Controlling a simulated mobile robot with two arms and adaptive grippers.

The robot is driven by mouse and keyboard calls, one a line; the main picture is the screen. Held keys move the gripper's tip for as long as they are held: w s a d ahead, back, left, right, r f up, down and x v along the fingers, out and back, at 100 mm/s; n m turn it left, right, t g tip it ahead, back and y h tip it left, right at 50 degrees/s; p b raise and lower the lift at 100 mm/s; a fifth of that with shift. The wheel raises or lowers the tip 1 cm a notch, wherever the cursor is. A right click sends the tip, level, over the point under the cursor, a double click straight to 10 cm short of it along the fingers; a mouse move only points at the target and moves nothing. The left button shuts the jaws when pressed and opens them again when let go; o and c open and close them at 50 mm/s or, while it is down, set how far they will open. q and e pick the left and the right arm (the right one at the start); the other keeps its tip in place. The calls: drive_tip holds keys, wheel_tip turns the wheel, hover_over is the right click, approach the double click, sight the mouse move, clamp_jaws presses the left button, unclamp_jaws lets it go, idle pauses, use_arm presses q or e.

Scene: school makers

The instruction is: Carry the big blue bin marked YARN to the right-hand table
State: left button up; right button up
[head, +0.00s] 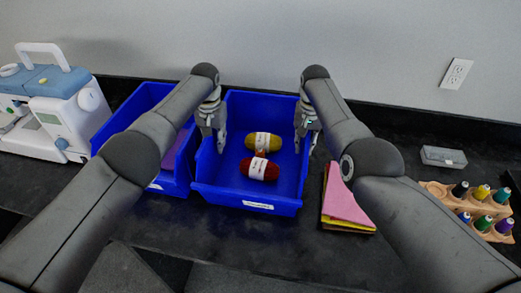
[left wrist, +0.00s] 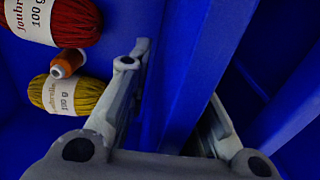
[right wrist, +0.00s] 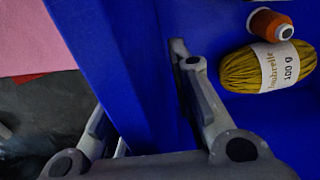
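A big blue bin (head: 245,200) stands on the dark counter, with a small white label on its front too small to read. Inside lie a yellow yarn ball (head: 263,141), a red yarn ball (head: 260,169) and an orange spool (left wrist: 67,63). My left gripper (head: 214,145) is open astride the bin's left wall, one finger inside and one outside. My right gripper (head: 306,147) is open astride the right wall in the same way. Both outer fingers are partly hidden by the walls in the wrist views. No clear grip on either wall shows.
A second blue bin (head: 170,184) stands close on the left, beside a sewing machine (head: 60,110). Pink and yellow sheets (head: 345,205) lie close on the right. A wall is behind.

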sight(214, 131)
use_arm(q)
clamp_jaws()
use_arm(e)
clamp_jaws()
use_arm(q)
drive_tip(key=shift+w+r, duration=0.1)
drive_tip(key=shift+r, duration=0.2)
use_arm(e)
drive_tip(key=shift+w+r, duration=0.15)
drive_tip(key=shift+r, duration=0.1)
